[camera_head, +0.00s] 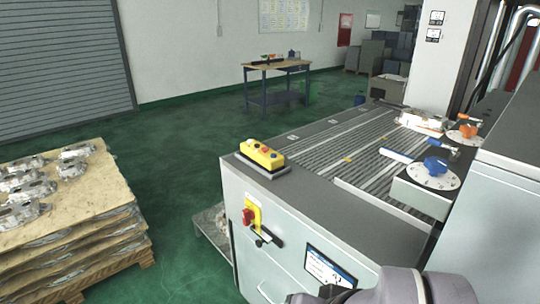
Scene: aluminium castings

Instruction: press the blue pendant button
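Part of my arm (400,288) shows at the bottom edge, well below and to the right of the pendant. My gripper's fingers are not seen.
The machine's front (300,240) has a red switch on a yellow plate (250,215) and a screen (328,267). A dial box with a blue knob (436,165) stands on its top. A casting pallet (80,225) stands left, with green floor between.

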